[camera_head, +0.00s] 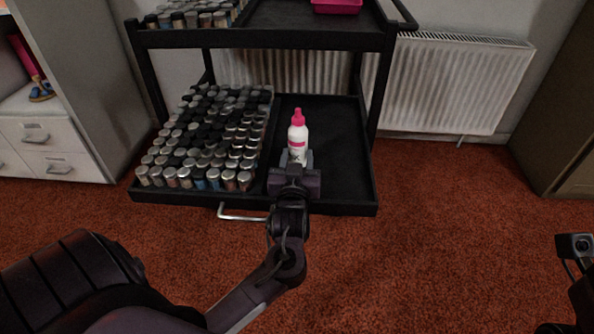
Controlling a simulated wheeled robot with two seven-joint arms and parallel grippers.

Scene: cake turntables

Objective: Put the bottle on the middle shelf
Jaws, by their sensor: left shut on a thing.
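A white bottle (298,138) with a pink cap stands upright at the black shelf cart (338,204), over the bare right part of the shelf seen in the middle of the picture. My left gripper (297,158) is shut on the lower part of the bottle, and its fingers hide the bottle's base. I cannot tell whether the base touches the shelf. Part of my right arm (575,246) shows at the right edge; its fingers are not in view.
Many small capped jars (205,140) fill the left half of this shelf. The right half is clear around the bottle. The shelf above holds more jars (200,14) and a pink box (338,5). A white radiator (455,85) stands behind, and a white cabinet (50,150) at left.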

